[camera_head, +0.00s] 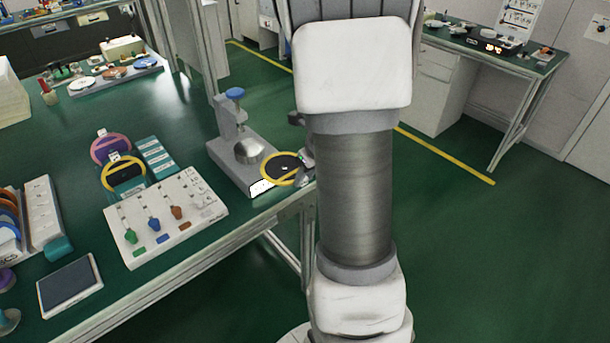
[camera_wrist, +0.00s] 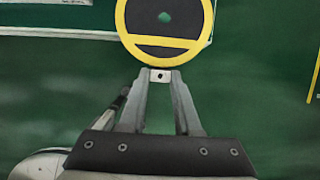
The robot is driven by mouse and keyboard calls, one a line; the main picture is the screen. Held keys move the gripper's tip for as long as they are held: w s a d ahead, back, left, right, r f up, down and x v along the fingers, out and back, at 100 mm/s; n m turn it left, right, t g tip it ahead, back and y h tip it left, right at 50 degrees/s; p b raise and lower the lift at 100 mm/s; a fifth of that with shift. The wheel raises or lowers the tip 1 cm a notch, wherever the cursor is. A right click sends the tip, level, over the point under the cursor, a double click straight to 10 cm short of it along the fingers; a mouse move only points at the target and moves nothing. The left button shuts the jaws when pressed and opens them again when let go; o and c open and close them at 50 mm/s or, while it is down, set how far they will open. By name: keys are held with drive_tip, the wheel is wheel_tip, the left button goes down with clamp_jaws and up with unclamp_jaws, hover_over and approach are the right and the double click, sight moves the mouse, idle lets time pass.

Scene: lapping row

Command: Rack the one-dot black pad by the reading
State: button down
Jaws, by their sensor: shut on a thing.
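My gripper (camera_wrist: 160,88) is shut on the small white tab, marked with one dot, of a round black pad (camera_wrist: 146,22) with a yellow rim. In the head view the pad (camera_head: 283,169) is held by the right end of the grey gauge (camera_head: 230,148), near the table edge. My arm hides most of the gripper there. The gauge has a blue knob, a silver disc and a small lit display (camera_head: 261,187); its reading is too small to tell.
A white panel (camera_head: 165,215) with green, blue and brown knobs sits in front of the rack. A dark tablet (camera_head: 70,285) lies near the front edge. Another rack of discs (camera_head: 40,212) is at the left.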

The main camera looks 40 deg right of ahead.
wheel_tip(320, 180, up, 10)
drive_tip(key=p, duration=0.9)
drive_tip(key=shift+f+p, duration=0.15)
drive_tip(key=shift+p, duration=0.15)
drive_tip(key=w+a+f+n+g, duration=0.1)
drive_tip(key=a+n+g, duration=0.3)
drive_tip(key=a+n, duration=0.6)
drive_tip(key=w+a+f+n+g, duration=0.2)
drive_tip(key=a+n, duration=0.9)
drive_tip(key=n, duration=1.4)
wheel_tip(320, 180, down, 2)
drive_tip(key=g, duration=0.3)
drive_tip(key=shift+w+f, duration=0.15)
drive_tip(key=shift+f, duration=0.1)
